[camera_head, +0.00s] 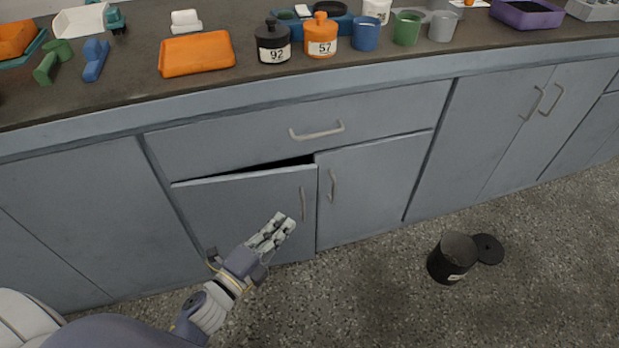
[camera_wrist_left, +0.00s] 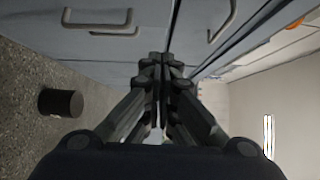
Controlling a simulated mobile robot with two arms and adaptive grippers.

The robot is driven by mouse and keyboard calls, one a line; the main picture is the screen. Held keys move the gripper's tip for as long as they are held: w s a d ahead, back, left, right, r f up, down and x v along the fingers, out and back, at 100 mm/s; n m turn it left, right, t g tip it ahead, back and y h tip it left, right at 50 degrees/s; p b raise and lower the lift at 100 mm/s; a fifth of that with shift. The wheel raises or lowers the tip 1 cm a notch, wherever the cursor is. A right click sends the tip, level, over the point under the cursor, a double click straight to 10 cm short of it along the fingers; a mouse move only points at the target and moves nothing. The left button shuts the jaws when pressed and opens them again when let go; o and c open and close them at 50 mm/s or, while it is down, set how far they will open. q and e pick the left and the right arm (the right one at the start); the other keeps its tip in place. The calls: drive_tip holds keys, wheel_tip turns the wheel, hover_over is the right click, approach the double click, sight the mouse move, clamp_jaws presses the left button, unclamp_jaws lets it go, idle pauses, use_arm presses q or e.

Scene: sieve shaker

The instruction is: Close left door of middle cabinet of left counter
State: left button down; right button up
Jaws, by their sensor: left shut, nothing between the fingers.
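The left door (camera_head: 235,208) of the middle cabinet is slightly ajar in the head view. A dark gap shows along its top edge under the drawer (camera_head: 300,125). Its handle (camera_head: 303,204) is a vertical bar near its right edge. The right door (camera_head: 365,190) beside it looks shut. My left gripper (camera_head: 284,224) is shut and empty, in front of the lower right part of the left door. I cannot tell whether it touches the door. The left wrist view shows its closed fingers (camera_wrist_left: 165,62) close to the cabinet front, with handles (camera_wrist_left: 98,24) beyond. My right gripper is not in view.
A black canister (camera_head: 452,258) stands on the speckled floor to the right, with a black lid (camera_head: 487,249) beside it. The countertop (camera_head: 130,80) holds an orange tray (camera_head: 197,54), labelled jars (camera_head: 273,42) and several cups. The floor in front of the right door is clear.

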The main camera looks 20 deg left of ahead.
sight(297, 175)
use_arm(q)
drive_tip(key=shift+w+a+b+x, duration=0.15)
drive_tip(key=shift+a+x, duration=0.3)
drive_tip(key=shift+x, duration=1.55)
drive_tip(key=shift+w+a+b+x, duration=0.15)
drive_tip(key=shift+a+x, duration=0.35)
drive_tip(key=shift+x, duration=1.5)
drive_tip(key=shift+w+a+b+x, duration=0.15)
drive_tip(key=shift+a+x, duration=0.3)
drive_tip(key=shift+x, duration=1.6)
drive_tip(key=shift+f, duration=0.1)
drive_tip(key=w, duration=0.1)
drive_tip(key=w+a, duration=0.1)
drive_tip(key=w, duration=0.2)
drive_tip(key=shift+a, duration=0.25)
drive_tip(key=shift+w+a, duration=0.15)
drive_tip(key=shift+a+r, duration=0.15)
drive_tip(key=shift+r, duration=0.05)
